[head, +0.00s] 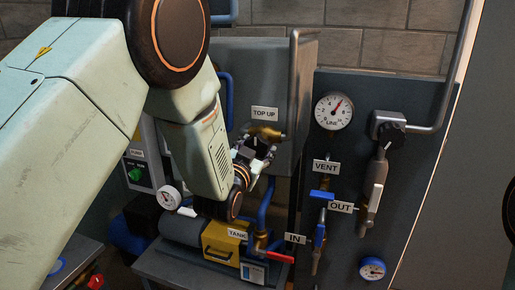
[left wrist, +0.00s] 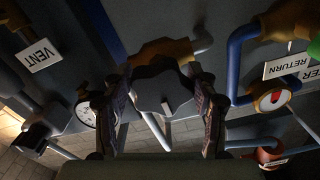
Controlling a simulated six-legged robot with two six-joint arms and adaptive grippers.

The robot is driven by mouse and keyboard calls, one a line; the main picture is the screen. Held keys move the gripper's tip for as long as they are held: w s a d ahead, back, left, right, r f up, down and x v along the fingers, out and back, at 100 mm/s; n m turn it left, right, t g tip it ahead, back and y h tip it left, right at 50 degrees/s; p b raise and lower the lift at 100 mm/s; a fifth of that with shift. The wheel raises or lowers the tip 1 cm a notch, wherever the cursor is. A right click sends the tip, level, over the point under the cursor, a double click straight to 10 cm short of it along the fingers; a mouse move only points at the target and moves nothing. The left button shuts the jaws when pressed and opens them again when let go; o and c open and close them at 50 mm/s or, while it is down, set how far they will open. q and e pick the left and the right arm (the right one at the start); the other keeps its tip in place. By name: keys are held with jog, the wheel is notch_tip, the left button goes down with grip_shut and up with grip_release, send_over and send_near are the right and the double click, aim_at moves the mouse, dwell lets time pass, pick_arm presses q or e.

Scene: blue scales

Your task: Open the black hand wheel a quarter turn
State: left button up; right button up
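A dark, lobed hand wheel (left wrist: 163,90) sits on a brass valve in the left wrist view, between the two fingers of my left gripper (left wrist: 161,98). The fingers lie against its left and right edges, with no clear gap showing. In the head view, my left gripper (head: 254,151) is at the brass valve (head: 265,132) below the TOP UP label; the wheel there is mostly hidden by the fingers. My right gripper is not in view.
A white gauge (head: 333,111) and the VENT (head: 325,167) and OUT (head: 341,207) labels are on the dark panel to the right. Blue pipes (head: 266,205) and a red-handled valve (head: 279,257) are below my gripper. A grey tank (head: 262,75) stands behind.

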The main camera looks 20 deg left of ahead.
pick_arm(q)
jog(key=shift+a, duration=0.1)
jog(key=shift+c, duration=2.7)
jog(key=shift+n, duration=0.4)
jog(key=n+b, duration=0.1)
jog(key=n, duration=0.2)
jog(key=shift+f, duration=0.1)
jog(key=n, duration=0.2)
jog(key=n+b, duration=0.1)
jog(key=shift+s+d+n, duration=0.1)
jog(key=shift+d+n, duration=0.15)
jog(key=shift+n, duration=0.05)
jog(key=n, duration=0.5)
jog(key=shift+d, duration=0.15)
jog(key=shift+n+b, duration=0.3)
jog(key=shift+n, duration=2.2)
